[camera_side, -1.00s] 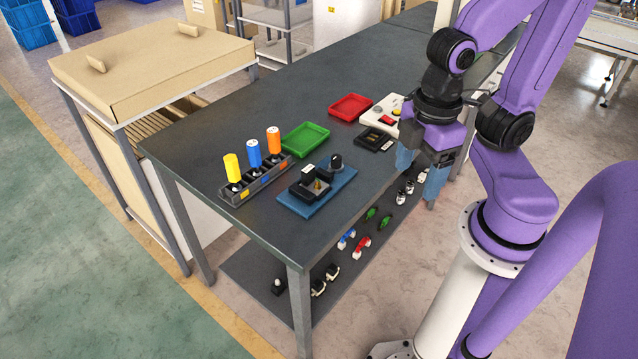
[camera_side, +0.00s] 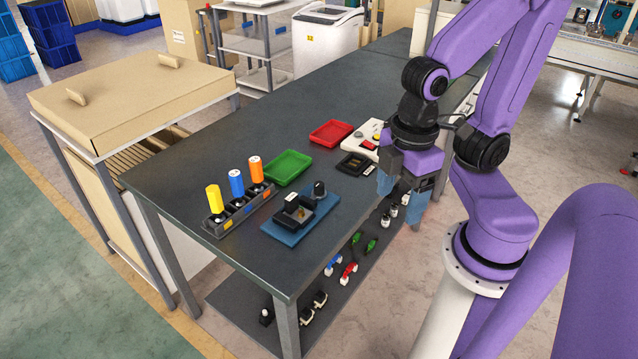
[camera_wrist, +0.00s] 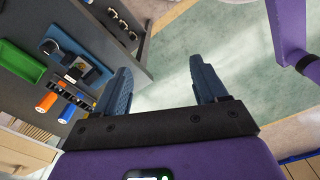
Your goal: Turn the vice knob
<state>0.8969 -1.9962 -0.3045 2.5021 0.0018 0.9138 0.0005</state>
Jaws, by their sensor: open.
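The vice (camera_side: 293,213) is a small black device on a blue base plate (camera_side: 287,234) near the front edge of the dark table. Its dark round knob (camera_side: 319,190) stands upright at the plate's far end. The wrist view shows the blue plate (camera_wrist: 88,40) at the upper left, with the knob (camera_wrist: 48,47) on it. My gripper (camera_side: 403,197) is open and empty, to the right of the vice and apart from it, by the table's right edge. In the wrist view, its two blue fingers (camera_wrist: 161,80) are spread over bare floor.
A rack with yellow, blue and orange cylinders (camera_side: 256,170) stands left of the vice. A green tray (camera_side: 287,167), red tray (camera_side: 331,132), black box (camera_side: 355,164) and white button panel (camera_side: 362,146) lie farther back. The lower shelf (camera_side: 250,292) holds several small parts.

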